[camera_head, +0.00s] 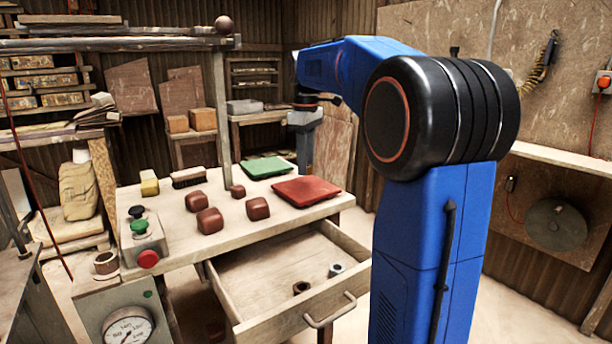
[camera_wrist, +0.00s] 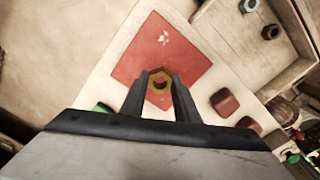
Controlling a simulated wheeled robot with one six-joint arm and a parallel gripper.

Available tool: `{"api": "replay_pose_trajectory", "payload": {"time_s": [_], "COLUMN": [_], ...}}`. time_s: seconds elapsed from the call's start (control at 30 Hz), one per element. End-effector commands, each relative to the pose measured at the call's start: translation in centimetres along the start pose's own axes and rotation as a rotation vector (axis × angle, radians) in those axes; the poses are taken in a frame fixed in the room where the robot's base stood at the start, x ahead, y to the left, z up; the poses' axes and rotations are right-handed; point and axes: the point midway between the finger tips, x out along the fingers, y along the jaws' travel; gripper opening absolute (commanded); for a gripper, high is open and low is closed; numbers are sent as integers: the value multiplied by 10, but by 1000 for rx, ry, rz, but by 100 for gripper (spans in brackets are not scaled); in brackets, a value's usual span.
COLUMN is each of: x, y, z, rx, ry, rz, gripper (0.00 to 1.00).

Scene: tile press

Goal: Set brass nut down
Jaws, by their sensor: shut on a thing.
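The brass nut (camera_wrist: 160,76) is a yellow ring-like nut. In the wrist view my gripper (camera_wrist: 159,83) is shut on it, with a dark finger on each side. Behind the nut lies a red mat (camera_wrist: 150,52) with a small pale mark; I cannot tell the nut's height above it. The red mat also shows in the head view (camera_head: 306,191), on the worktable. There my gripper (camera_head: 304,172) hangs down at the far side of the table, and the nut cannot be made out.
A green mat (camera_head: 265,167) lies behind the red one. Several reddish-brown blocks (camera_head: 210,220) stand on the table (camera_head: 175,237). The drawer (camera_head: 250,268) below is open, with a dark nut (camera_head: 301,287) and a grey nut (camera_head: 336,269) inside. A button box (camera_head: 143,241) stands at the left edge.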

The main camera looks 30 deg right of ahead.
Motion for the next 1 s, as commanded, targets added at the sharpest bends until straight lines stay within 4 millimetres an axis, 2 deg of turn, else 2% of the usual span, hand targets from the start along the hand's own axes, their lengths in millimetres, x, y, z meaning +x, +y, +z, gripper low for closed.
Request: {"api": "replay_pose_trajectory", "payload": {"time_s": [0.3, 0.7, 0.73, 0.8, 1.0], "x": [37, 42, 42, 42, 42], "y": [-1, 0, 0, 0, 0], "z": [1, 0, 0, 0, 0], "rx": [0, 0, 0, 0, 0], "ry": [-1, -1, 0, 0, -1], "rz": [-2, -1, -1, -1, -1], "gripper": [3, 3, 33, 47, 47]}}
